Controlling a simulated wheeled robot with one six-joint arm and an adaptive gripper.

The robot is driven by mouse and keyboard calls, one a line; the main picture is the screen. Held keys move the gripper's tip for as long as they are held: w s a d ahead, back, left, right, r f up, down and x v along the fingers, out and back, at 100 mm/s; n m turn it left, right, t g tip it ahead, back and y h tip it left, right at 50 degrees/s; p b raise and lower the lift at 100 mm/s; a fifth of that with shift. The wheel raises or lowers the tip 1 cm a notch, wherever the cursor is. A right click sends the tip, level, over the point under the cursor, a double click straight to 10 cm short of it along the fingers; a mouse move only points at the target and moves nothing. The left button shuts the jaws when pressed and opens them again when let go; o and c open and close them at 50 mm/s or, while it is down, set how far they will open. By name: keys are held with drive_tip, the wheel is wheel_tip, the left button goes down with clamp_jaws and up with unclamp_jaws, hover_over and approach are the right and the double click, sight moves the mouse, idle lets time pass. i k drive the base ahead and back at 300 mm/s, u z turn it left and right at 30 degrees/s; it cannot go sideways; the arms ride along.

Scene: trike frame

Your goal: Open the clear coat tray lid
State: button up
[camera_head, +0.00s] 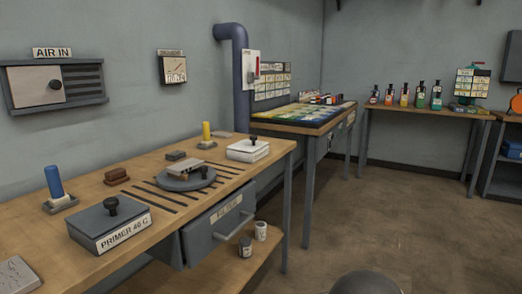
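A white tray (236,153) with a white lid (248,145) and a black knob on top sits at the far right end of the near wooden bench. Its lid looks shut. The small label on its front is too small to read, so I cannot confirm it is the clear coat tray. A grey tray (110,232) marked "PRIMER 40 C" sits nearer, its knobbed lid also shut. My gripper is not in view.
The wooden bench (90,265) also holds a round grey turntable (186,179), a yellow cylinder (206,131) and a blue cylinder (53,182). A grey drawer (219,222) hangs beneath. Open floor (400,225) lies to the right.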

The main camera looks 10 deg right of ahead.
sight(251, 145)
drive_tip(key=z, duration=1.05)
drive_tip(key=i, duration=0.7)
drive_tip(key=u, duration=0.6)
drive_tip(key=i, duration=0.8)
drive_tip(key=u, duration=0.9)
